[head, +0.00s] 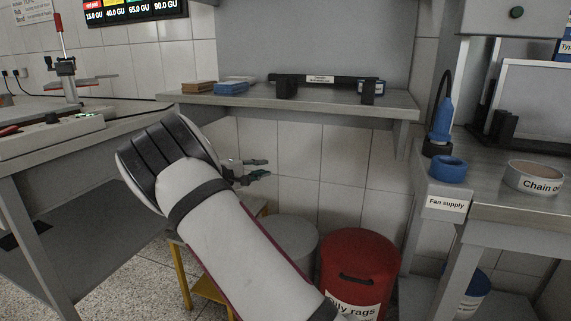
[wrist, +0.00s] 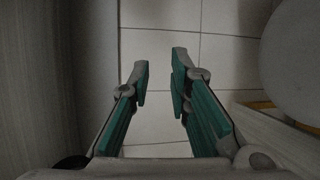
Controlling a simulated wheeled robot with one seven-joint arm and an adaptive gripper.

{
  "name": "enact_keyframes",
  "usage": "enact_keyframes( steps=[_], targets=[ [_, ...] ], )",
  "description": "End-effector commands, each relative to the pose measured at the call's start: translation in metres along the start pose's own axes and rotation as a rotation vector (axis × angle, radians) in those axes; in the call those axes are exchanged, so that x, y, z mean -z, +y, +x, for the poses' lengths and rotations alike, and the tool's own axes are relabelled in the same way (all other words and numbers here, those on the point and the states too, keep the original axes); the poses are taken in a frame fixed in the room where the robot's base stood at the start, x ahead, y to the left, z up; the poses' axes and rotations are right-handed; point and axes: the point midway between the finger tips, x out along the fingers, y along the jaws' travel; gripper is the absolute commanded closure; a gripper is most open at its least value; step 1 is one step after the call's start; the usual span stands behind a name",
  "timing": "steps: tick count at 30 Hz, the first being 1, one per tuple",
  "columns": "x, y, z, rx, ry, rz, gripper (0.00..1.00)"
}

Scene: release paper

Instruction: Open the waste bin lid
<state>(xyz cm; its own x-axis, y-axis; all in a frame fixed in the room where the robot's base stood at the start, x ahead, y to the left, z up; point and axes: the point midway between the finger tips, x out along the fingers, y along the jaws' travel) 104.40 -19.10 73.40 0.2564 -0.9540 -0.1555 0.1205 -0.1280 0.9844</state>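The red waste bin (head: 358,268), labelled "Oily rags", stands on the floor under the bench at the lower middle right of the head view. Its red lid (head: 360,248) looks shut, with a dark handle-like strip at its front edge. My forearm covers part of its lower left. My gripper (head: 265,168) is up and to the left of the bin, apart from it, pointing right. In the wrist view my gripper (wrist: 161,68) has its two teal fingers parted with nothing between them. I cannot make out the red bin in the wrist view.
A grey round-topped object (head: 290,237) stands left of the bin, by a yellow-legged frame (head: 184,270). The wall shelf (head: 300,98) is above my gripper. The right workbench (head: 490,205) borders the bin's right. The tiled wall is behind.

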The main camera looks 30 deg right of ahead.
Motion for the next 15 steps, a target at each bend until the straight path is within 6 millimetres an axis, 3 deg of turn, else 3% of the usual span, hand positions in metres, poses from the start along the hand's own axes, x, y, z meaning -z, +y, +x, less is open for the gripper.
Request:
enact_keyframes(
  steps=[3, 6, 10, 13, 15],
  targets=[
    [0.000, 0.000, 0.000, 0.000, 0.000, 0.000, 0.82],
    [0.000, 0.000, 0.000, 0.000, 0.000, 0.000, 1.00],
    [0.001, -0.003, -0.001, -0.001, 0.001, -0.007, 1.00],
    [0.006, -0.023, -0.011, -0.009, 0.008, -0.067, 1.00],
    [0.011, -0.052, -0.025, -0.023, 0.015, -0.155, 1.00]
  ],
)
